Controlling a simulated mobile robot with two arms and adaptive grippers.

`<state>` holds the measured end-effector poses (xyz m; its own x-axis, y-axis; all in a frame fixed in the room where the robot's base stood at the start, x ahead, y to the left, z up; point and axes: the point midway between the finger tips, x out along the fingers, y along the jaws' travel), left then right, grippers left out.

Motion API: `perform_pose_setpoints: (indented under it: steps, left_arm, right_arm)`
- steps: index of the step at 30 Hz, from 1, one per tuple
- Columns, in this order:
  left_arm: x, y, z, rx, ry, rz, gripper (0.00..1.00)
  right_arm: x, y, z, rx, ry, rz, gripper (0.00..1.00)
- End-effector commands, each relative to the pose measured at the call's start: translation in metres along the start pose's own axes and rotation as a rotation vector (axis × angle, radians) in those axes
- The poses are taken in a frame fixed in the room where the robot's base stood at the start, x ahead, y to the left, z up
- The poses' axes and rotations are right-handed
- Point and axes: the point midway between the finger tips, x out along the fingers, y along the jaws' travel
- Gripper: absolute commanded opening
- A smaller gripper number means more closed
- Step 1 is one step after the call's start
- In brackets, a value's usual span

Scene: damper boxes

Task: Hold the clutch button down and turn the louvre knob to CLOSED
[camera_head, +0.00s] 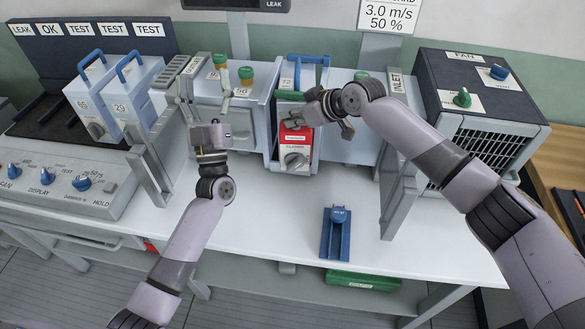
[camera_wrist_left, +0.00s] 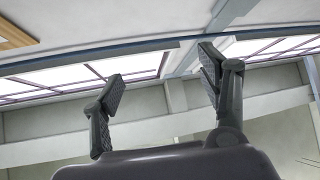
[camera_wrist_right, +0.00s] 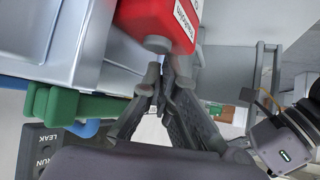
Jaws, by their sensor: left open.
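The damper box with a red block (camera_head: 295,135) stands in the middle of the bench, with the grey louvre knob (camera_head: 295,161) low on its front. The knob's pointer is too small to read. A grey round button (camera_wrist_right: 158,45), which looks like the clutch button, sticks out of the red block in the right wrist view. My right gripper (camera_wrist_right: 165,82) has its fingertips together just short of this button, with no clear contact visible. In the head view the right gripper (camera_head: 311,112) partly hides the block's top. My left gripper (camera_head: 200,88) is open, empty and raised, pointing up, left of the box.
Two boxes with blue handles (camera_head: 117,90) stand at the left, behind a panel with blue knobs (camera_head: 65,185). A fan unit (camera_head: 480,105) stands at the right. A blue tool (camera_head: 337,233) lies on the bench (camera_head: 270,215) in front. The space before the knob is clear.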

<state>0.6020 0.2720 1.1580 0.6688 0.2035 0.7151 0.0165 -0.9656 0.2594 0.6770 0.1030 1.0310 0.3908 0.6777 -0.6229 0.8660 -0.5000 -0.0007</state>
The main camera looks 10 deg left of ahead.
Motion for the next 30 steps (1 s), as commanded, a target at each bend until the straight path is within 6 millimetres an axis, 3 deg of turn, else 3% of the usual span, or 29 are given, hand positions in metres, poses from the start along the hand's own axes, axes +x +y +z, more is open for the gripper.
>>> perform_pose_setpoints:
  steps: [1, 3, 6, 9, 13, 16, 19, 30]
  left_arm:
    - [-0.040, 0.012, 0.029, -0.083, -0.112, -0.041, 0.68]
    - [-0.090, 0.028, 0.061, -0.190, -0.251, -0.097, 0.68]
    - [-0.158, 0.055, 0.093, -0.326, -0.427, -0.177, 0.68]
    - [-0.214, 0.080, 0.111, -0.437, -0.566, -0.250, 0.68]
    - [-0.264, 0.105, 0.121, -0.534, -0.684, -0.317, 0.68]
    - [-0.283, 0.115, 0.124, -0.573, -0.730, -0.344, 0.68]
    - [-0.287, 0.119, 0.128, -0.589, -0.747, -0.354, 0.68]
    - [-0.241, 0.113, 0.175, -0.587, -0.746, -0.352, 0.68]
  right_arm:
    - [0.000, 0.001, 0.001, 0.001, -0.002, 0.002, 0.00]
    - [0.000, 0.001, 0.001, 0.001, -0.002, 0.002, 0.00]
    - [0.000, 0.001, 0.001, 0.001, -0.003, 0.002, 0.00]
    - [0.000, 0.001, 0.001, 0.001, -0.003, 0.001, 0.00]
    - [0.000, 0.001, 0.001, 0.001, -0.003, 0.001, 0.00]
    - [0.000, 0.001, 0.002, 0.001, -0.003, 0.001, 0.00]
    - [0.000, 0.001, 0.002, 0.001, -0.003, 0.001, 0.00]
    - [0.000, 0.001, 0.002, 0.001, -0.003, 0.001, 0.00]
